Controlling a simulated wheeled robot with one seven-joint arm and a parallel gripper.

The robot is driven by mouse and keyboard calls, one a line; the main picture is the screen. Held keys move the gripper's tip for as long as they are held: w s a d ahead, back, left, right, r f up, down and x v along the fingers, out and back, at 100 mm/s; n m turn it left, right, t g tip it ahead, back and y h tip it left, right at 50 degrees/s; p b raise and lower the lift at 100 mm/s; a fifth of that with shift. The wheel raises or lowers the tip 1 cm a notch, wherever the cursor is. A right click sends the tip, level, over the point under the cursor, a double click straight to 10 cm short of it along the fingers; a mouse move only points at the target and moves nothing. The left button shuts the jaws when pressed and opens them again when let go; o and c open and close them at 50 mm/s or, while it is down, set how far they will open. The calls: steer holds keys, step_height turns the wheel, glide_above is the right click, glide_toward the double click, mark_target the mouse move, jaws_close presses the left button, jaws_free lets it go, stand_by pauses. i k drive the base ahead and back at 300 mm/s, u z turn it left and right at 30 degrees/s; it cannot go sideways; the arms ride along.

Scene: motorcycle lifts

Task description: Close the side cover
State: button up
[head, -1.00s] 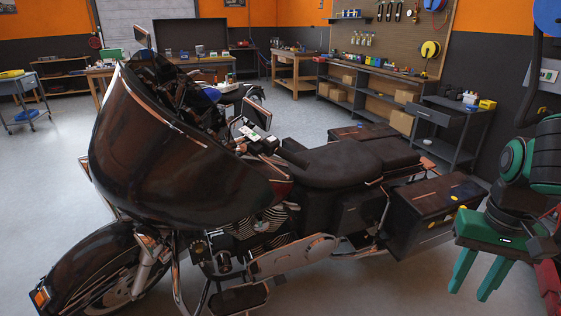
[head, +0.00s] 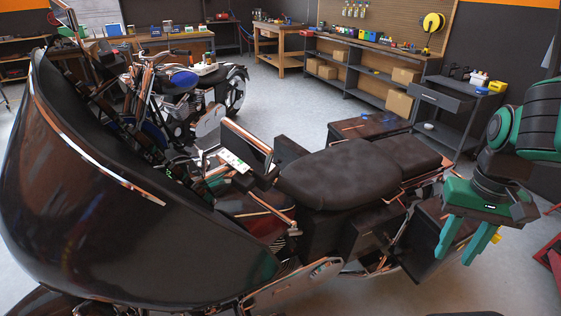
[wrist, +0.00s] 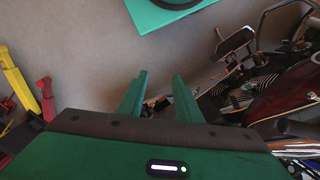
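A large black motorcycle (head: 340,172) fills the head view, its fairing at left and its seat in the middle. A dark side case (head: 425,240) hangs at its rear right, partly hidden behind my gripper. A dark panel (head: 362,235) sits below the seat. I cannot tell which part is the side cover or how far it stands open. My gripper (head: 452,259) is open and empty, fingers pointing down in front of the side case. In the wrist view its fingers (wrist: 160,78) are apart with floor between them; parts of the motorcycle (wrist: 262,85) show at right.
A second motorcycle (head: 180,95) stands behind at left. A shelf bench with boxes (head: 398,104) and a grey side table (head: 450,115) line the back. A red object (head: 550,262) is at the right edge. Red and yellow parts (wrist: 20,85) lie left in the wrist view. Grey floor is open between.

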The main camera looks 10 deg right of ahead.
mark_target(286, 151)
steer(key=z, duration=0.05)
steer(key=k, duration=1.2)
steer(key=z, duration=0.65)
steer(key=i, duration=2.05)
steer(key=u, duration=0.75)
steer(key=i, duration=0.5)
steer(key=u, duration=0.45)
